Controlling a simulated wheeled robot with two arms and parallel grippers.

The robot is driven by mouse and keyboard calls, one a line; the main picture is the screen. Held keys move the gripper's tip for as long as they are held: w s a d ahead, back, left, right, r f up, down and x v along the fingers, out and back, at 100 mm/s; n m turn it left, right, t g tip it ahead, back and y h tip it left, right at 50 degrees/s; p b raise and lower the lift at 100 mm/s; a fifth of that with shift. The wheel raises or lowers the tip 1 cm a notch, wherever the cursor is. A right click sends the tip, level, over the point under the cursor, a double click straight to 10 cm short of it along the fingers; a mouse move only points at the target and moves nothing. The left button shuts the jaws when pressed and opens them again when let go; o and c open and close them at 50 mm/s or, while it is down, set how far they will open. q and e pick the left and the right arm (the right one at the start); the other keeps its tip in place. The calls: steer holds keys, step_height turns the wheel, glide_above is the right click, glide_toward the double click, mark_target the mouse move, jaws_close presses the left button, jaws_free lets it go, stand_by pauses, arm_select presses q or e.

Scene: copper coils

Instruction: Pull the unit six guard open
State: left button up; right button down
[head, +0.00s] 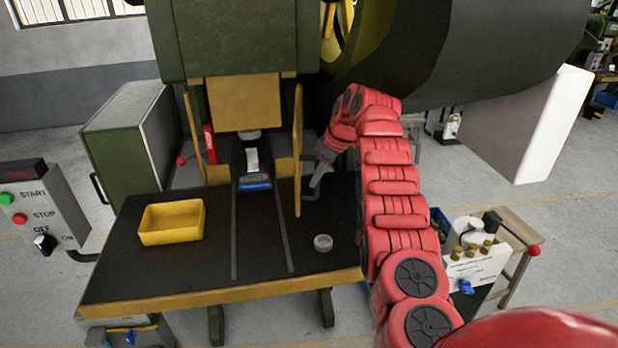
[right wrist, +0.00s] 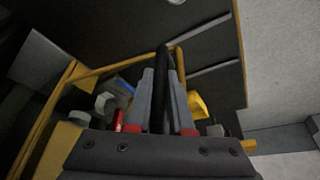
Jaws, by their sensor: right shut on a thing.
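The guard (head: 297,150) is a thin yellow-framed panel at the right side of the press opening, standing roughly edge-on to the head view. A dark bar handle (right wrist: 162,75) shows between the fingers of my right gripper (right wrist: 163,85) in the right wrist view. My right gripper (head: 318,182) is shut on this handle, just right of the guard. The yellow frame also shows in the right wrist view (right wrist: 115,66). The fingers hide part of the handle. I see no readable unit number. My left gripper is not in view.
The black press table (head: 190,270) holds a yellow bin (head: 172,222) at the left and a small grey ring (head: 323,242) at the right. A control box (head: 40,215) stands at far left. A large dark flywheel (head: 470,50) hangs close above my right arm.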

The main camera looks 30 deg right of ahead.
steer(key=shift+s+d, duration=0.1)
steer(key=shift+d, duration=0.15)
steer(key=c, duration=0.8)
jaws_free()
